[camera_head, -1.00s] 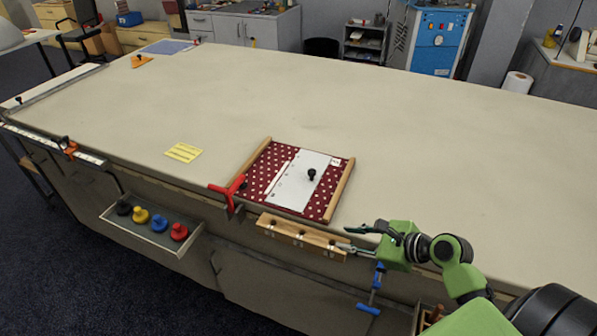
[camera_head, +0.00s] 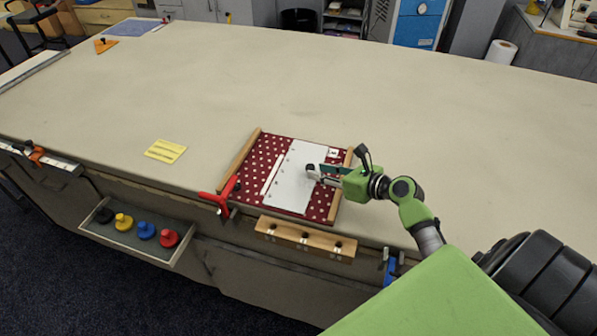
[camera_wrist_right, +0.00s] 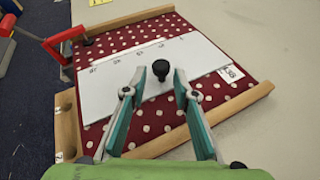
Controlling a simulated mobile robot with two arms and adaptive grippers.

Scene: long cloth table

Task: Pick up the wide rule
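The wide rule (camera_head: 291,191) is a flat white plate with small marks along one edge and a black knob (camera_wrist_right: 161,69) standing on it. It lies on red cloth with white dots (camera_head: 262,158) and also shows in the right wrist view (camera_wrist_right: 112,88). My right gripper (camera_head: 316,173) is over the plate at the knob. In the right wrist view its fingers (camera_wrist_right: 160,80) are apart, with the knob between or just beyond the tips. Contact with the knob cannot be made out. My left gripper is not in view.
Wooden bars (camera_head: 239,163) edge the cloth at both sides. A red clamp (camera_head: 220,197) grips the table edge, and a wooden peg rack (camera_head: 306,237) hangs there. A tray (camera_head: 136,243) holds coloured knobs. A yellow pad (camera_head: 165,151) lies left.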

